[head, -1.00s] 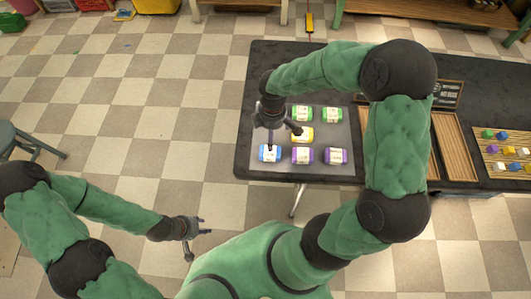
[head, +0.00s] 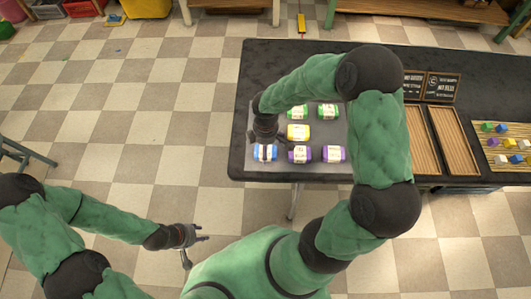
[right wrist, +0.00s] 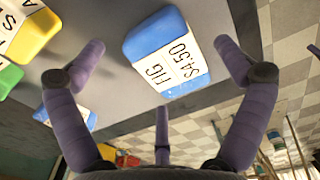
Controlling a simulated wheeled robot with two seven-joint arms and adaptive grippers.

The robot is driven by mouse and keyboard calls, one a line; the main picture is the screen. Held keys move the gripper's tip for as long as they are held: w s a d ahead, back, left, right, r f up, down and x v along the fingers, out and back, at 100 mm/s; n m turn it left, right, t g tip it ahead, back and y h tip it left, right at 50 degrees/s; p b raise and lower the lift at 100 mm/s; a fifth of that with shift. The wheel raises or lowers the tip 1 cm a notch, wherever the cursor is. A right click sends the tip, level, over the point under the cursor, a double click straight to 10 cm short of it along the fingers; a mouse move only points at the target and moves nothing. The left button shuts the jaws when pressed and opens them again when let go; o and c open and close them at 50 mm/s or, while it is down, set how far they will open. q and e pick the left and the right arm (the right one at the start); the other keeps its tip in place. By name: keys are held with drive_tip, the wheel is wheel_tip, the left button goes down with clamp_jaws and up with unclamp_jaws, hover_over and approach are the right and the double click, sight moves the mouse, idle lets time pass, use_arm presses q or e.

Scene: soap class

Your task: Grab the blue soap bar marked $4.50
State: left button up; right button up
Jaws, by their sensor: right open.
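The blue soap bar marked $4.50 (right wrist: 165,52) shows in the right wrist view, wrapped in a white label. It lies on the grey mat, between and beyond the open fingers of my right gripper (right wrist: 155,70), not held. In the head view a blue soap bar (head: 265,153) lies at the mat's front left, with my right gripper (head: 265,137) over it, partly covering that area. Another blue-and-white bar (right wrist: 85,117) is partly hidden behind the left finger in the right wrist view. My left gripper (head: 194,246) is open and empty, off the table.
A yellow bar (head: 298,132), green bars (head: 328,110) and purple bars (head: 333,154) lie close by on the grey mat (head: 343,174). Wooden trays (head: 448,140), small dark signs (head: 442,87) and a board of coloured blocks (head: 500,165) stand to the right.

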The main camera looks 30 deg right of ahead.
drive_tip(key=c, duration=1.2)
drive_tip(key=shift+c, duration=0.2)
drive_tip(key=shift+r, duration=0.15)
